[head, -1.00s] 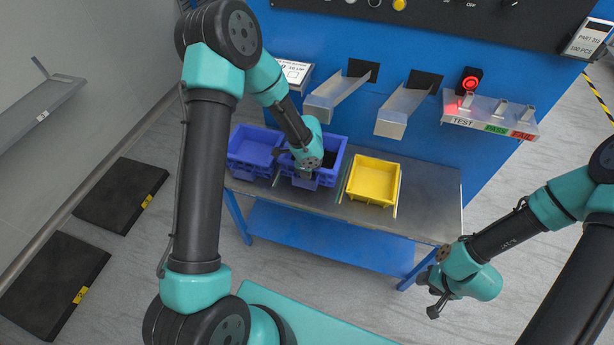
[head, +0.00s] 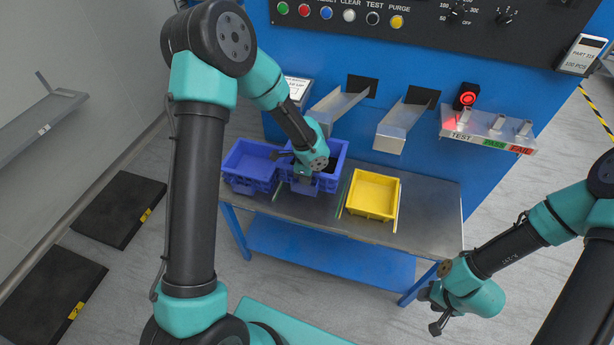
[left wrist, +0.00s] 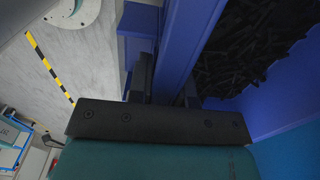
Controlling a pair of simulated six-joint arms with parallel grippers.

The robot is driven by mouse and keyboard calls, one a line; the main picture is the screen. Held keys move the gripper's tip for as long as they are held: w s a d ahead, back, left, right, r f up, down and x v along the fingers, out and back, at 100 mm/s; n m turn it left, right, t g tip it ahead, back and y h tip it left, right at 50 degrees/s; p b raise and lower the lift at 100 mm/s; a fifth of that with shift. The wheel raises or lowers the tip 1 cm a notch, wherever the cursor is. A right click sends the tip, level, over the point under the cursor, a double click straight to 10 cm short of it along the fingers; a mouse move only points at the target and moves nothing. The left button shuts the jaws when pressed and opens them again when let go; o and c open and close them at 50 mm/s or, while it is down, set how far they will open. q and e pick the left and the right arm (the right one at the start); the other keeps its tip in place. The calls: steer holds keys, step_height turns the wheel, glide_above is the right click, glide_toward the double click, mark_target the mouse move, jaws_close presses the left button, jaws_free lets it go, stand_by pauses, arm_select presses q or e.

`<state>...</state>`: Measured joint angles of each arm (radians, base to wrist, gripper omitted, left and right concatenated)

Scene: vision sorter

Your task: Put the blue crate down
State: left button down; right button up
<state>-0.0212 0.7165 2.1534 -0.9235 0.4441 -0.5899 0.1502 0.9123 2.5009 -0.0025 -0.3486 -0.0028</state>
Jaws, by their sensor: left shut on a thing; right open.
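The blue crate (head: 328,186) is the middle of three crates at the bench. My left gripper (head: 303,178) is shut on its near wall, toward the left. In the left wrist view the fingers (left wrist: 165,88) straddle the blue wall (left wrist: 190,40), with dark small parts heaped inside the crate. The arm hides part of the crate, and I cannot tell whether its base touches the bench. My right gripper (head: 434,312) is open and empty, off the bench at the lower right.
Another blue crate (head: 236,180) stands close at the left. A yellow crate (head: 371,208) stands at the right. The metal bench (head: 428,210) is bare at its right end. Two chutes (head: 342,104) stick out of the blue panel behind.

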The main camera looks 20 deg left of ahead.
arm_select(q)
steer(key=shift+w+d+r+n, duration=0.1)
steer(key=shift+w+d+n, duration=0.15)
steer(key=shift+d, duration=0.3)
steer(key=w+d+n, duration=0.1)
steer(key=d+n, duration=0.9)
steer(key=d, duration=0.5)
steer(key=shift+w+d+r+n, duration=0.2)
steer(key=shift+d+r+n, duration=0.15)
steer(key=shift+r, duration=0.05)
steer(key=shift+d, duration=0.1)
